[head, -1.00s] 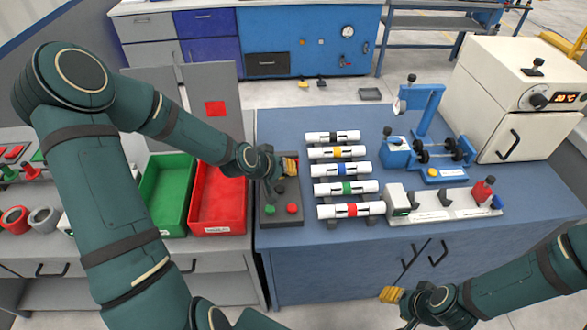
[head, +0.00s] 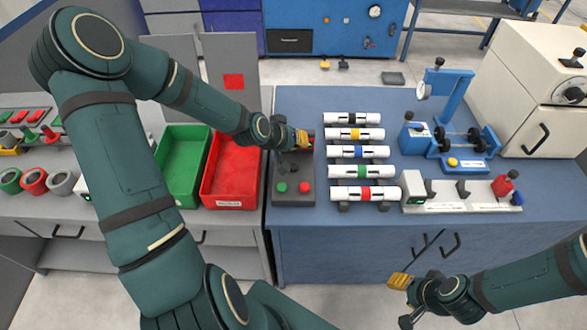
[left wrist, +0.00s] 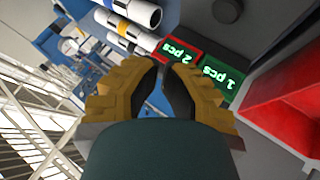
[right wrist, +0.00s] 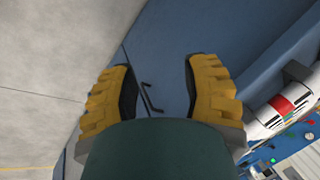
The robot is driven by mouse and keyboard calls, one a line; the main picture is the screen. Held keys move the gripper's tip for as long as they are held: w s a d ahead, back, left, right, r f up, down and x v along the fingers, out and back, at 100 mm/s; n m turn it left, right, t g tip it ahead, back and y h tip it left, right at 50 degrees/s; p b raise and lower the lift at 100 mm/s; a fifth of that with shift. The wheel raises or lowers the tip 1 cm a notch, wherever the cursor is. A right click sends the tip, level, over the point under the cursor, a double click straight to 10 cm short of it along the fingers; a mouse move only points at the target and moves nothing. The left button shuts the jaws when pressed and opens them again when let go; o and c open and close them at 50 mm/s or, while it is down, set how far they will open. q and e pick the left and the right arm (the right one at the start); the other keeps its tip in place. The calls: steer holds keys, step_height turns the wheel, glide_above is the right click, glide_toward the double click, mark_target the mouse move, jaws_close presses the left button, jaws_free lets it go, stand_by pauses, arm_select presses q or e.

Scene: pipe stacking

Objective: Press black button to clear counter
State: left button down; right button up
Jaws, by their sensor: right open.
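The grey button panel (head: 293,199) stands at the left edge of the blue counter, with a green button (head: 281,187) and a red button (head: 305,187) near its front. A dark spot (head: 294,168) behind them may be the black button; the gripper partly covers that area. In the left wrist view, a dark round piece (left wrist: 228,12) sits beside a red "2 pcs" display (left wrist: 180,50) and a green "1 pcs" display (left wrist: 223,80). My left gripper (head: 304,137) is over the panel's far end, fingertips together and empty. My right gripper (head: 399,281) is open and empty in front of the counter.
Several white pipes with coloured bands (head: 362,152) lie in a row right of the panel. A red bin (head: 231,175) and a green bin (head: 183,170) stand left. A blue fixture (head: 455,130) and a white oven (head: 525,100) are farther right.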

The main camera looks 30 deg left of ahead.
mark_target(297, 165)
arm_select(q)
step_height(297, 165, down, 6)
steer(key=b, duration=0.4)
steer(key=shift+f, duration=0.1)
arm_select(e)
steer(key=f, duration=0.1)
steer(key=s+f, duration=0.1)
steer(key=f, duration=0.3)
steer(key=shift+s+a, duration=0.15)
steer(key=shift+s, duration=0.1)
arm_select(q)
steer(key=c, duration=1.7)
jaws_free()
jaws_close()
steer(key=shift+f, duration=0.1)
steer(key=shift+f+b, duration=0.35)
steer(key=shift+b, duration=0.05)
arm_select(e)
steer(key=shift+f, duration=0.3)
